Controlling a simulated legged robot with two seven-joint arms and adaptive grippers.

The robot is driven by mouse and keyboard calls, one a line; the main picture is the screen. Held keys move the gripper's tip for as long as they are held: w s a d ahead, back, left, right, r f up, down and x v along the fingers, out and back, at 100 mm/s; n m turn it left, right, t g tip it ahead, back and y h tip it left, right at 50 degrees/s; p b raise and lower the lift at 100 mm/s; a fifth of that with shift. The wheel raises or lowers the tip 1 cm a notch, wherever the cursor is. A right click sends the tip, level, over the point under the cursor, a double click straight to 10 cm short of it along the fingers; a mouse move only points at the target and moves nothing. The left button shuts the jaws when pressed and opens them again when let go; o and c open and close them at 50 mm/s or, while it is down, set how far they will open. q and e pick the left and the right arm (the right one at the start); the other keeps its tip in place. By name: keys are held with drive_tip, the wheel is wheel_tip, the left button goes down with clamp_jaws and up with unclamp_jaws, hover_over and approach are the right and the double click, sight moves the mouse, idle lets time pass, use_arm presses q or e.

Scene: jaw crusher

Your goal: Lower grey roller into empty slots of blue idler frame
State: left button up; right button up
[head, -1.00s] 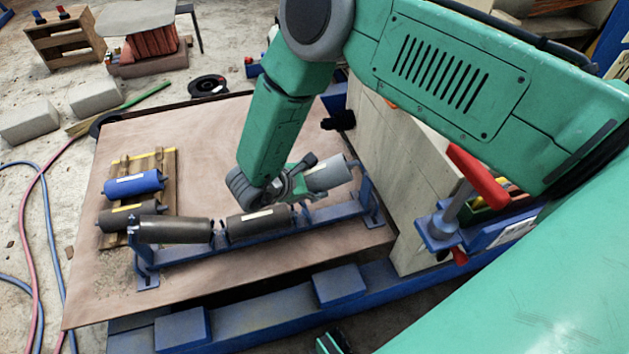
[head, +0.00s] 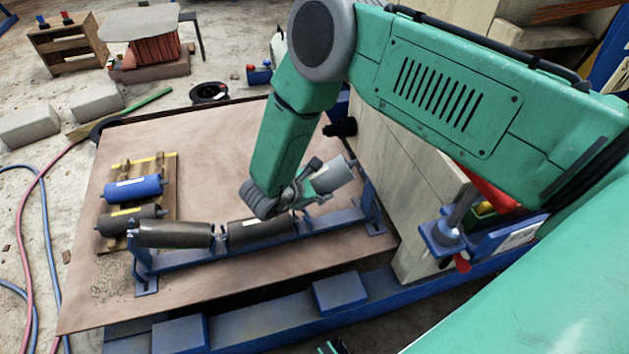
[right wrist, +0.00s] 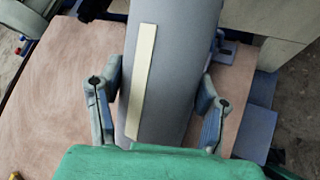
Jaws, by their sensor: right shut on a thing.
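The grey roller (head: 335,176) is in my right gripper (head: 312,188), tilted with its right end higher, over the right part of the blue idler frame (head: 310,222). In the right wrist view the roller (right wrist: 168,75), with a pale label strip, lies between the two fingers (right wrist: 160,108). The frame stands on the brown board. Two dark rollers, left (head: 175,235) and middle (head: 260,232), sit in it. The right end bracket (head: 369,207) is upright beside the grey roller. The gripper partly hides the roller's left end, so I cannot tell whether it touches the slots.
A small pallet (head: 170,172) with a blue roller (head: 133,187) and a dark roller (head: 130,219) lies at the board's left. A pale block-like wall (head: 395,170) and a red-handled vise (head: 447,235) stand close at the right. The board's middle (head: 215,150) is clear.

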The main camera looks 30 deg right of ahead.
sight(328, 190)
drive_tip(key=d+f+b, duration=0.1)
drive_tip(key=d+f, duration=0.2)
drive_tip(key=shift+s, duration=0.15)
drive_tip(key=shift+d+f, duration=0.1)
drive_tip(key=shift+f, duration=0.1)
drive_tip(key=shift+f+b, duration=0.1)
drive_tip(key=shift+b, duration=0.2)
drive_tip(key=shift+a, duration=0.6)
drive_tip(key=shift+s+f, duration=0.15)
use_arm(q)
drive_tip(key=shift+d+f, duration=0.7)
drive_tip(key=shift+f, duration=0.05)
use_arm(e)
drive_tip(key=shift+d+f, duration=0.1)
drive_tip(key=shift+d, duration=0.25)
use_arm(q)
drive_tip(key=shift+a, duration=0.3)
use_arm(e)
drive_tip(key=shift+a, duration=0.15)
